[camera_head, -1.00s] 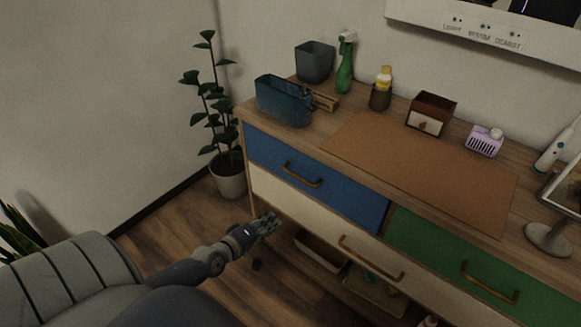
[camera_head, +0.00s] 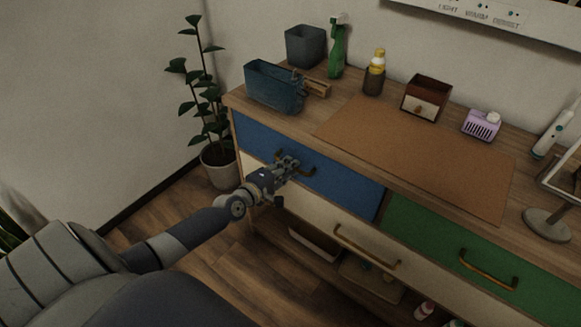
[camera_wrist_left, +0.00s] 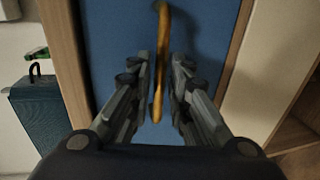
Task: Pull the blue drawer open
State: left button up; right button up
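The blue drawer (camera_head: 340,187) is at the upper left of the cabinet and looks shut. It also fills the middle of the left wrist view (camera_wrist_left: 215,40). Its brass handle (camera_head: 308,172) is partly hidden by my gripper in the head view. In the left wrist view the handle (camera_wrist_left: 161,60) runs between the two fingers of my left gripper (camera_wrist_left: 161,85). The fingers are apart, with a gap on each side of the handle. My right gripper is in neither view.
Below is a cream drawer (camera_head: 318,222) with a brass handle; to the right is a green drawer (camera_head: 440,240). A dark blue bin (camera_head: 275,88), spray bottle (camera_head: 338,50) and brown mat (camera_head: 415,150) are on top. A potted plant (camera_head: 218,165) stands left of the cabinet.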

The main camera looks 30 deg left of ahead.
pick_arm(q)
jog(key=shift+x, duration=0.75)
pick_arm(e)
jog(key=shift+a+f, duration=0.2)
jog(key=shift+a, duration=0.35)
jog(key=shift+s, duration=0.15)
pick_arm(q)
grip_shut()
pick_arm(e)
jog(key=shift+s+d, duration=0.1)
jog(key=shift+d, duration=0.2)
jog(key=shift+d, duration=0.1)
